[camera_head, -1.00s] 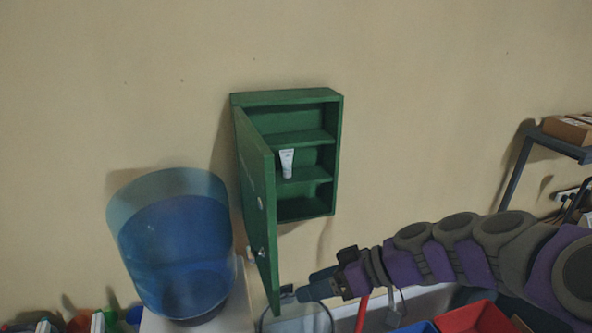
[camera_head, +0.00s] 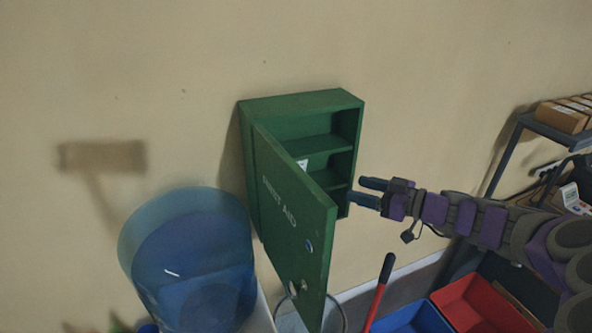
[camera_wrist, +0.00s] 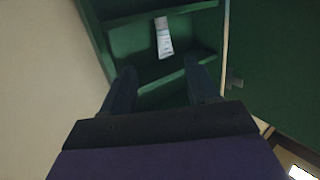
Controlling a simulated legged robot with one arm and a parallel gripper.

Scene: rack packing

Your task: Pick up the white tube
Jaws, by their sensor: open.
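The white tube (camera_wrist: 163,37) stands on a shelf inside the green first aid cabinet (camera_head: 300,103). In the head view the open door (camera_head: 290,215) hides most of the tube, and only a small white part (camera_head: 303,163) shows. My gripper (camera_head: 364,191) is open and empty at the cabinet's right front edge. In the wrist view my gripper's fingers (camera_wrist: 157,80) are spread, with the tube ahead of them and between their lines, apart from both.
The cabinet door swings out toward the front left. A blue translucent container (camera_head: 190,260) stands at the left. A red bin (camera_head: 480,305), a red handle (camera_head: 377,292) and a shelf rack with boxes (camera_head: 565,117) are at the right.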

